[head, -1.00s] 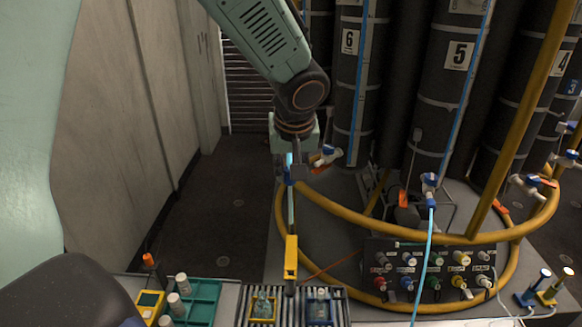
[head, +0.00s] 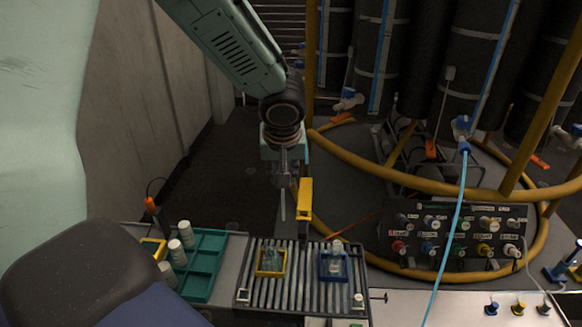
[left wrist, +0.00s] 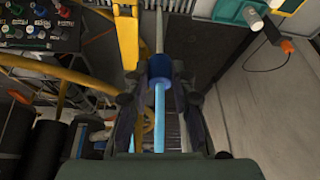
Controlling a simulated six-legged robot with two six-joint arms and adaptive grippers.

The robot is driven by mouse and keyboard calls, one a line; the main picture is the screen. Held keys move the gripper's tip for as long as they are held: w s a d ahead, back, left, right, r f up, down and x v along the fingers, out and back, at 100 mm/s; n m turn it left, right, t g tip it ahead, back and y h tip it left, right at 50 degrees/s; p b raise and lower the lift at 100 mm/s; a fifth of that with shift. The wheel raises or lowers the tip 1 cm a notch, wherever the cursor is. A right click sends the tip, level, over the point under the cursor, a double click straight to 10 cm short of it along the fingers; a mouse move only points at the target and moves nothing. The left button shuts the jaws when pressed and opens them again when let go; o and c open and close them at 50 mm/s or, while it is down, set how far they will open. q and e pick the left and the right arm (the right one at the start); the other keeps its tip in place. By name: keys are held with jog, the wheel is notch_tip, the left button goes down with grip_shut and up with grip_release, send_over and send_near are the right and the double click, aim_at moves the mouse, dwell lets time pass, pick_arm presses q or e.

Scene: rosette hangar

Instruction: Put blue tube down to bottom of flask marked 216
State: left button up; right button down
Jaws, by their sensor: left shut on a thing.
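My left gripper (head: 284,180) is shut on the blue tube. In the left wrist view the gripper (left wrist: 160,75) grips at a dark blue collar (left wrist: 159,85), with light blue tube (left wrist: 159,122) on one side and a thin pale length (left wrist: 159,32) on the other. In the head view the tube's pale lower end (head: 283,206) hangs nearly upright above the ribbed rack, apart from the flasks. One clear flask (head: 271,259) stands in a yellow holder (head: 258,271); another (head: 336,262) stands in a blue holder (head: 323,277). No number is legible on either. My right gripper is not in view.
A yellow upright piece (head: 305,200) appears close beside the tube. A green tray (head: 208,265) with white-capped vials stands left of the rack (head: 300,283). A panel of colored knobs (head: 455,238), a yellow hoop rail (head: 390,183) and a light blue hose (head: 453,225) are on the right.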

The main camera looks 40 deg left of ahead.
pick_arm(q)
jog(key=a+f+b, duration=0.5)
jog(key=f+b, duration=0.1)
jog(key=f, duration=0.5)
jog(key=shift+w+a+f+b, duration=0.15)
jog(key=shift+w+f+b, duration=0.1)
jog(key=shift+b, duration=0.15)
jog(key=shift+f+b, duration=0.35)
jog(key=shift+b, duration=0.4)
jog(key=shift+f, duration=0.1)
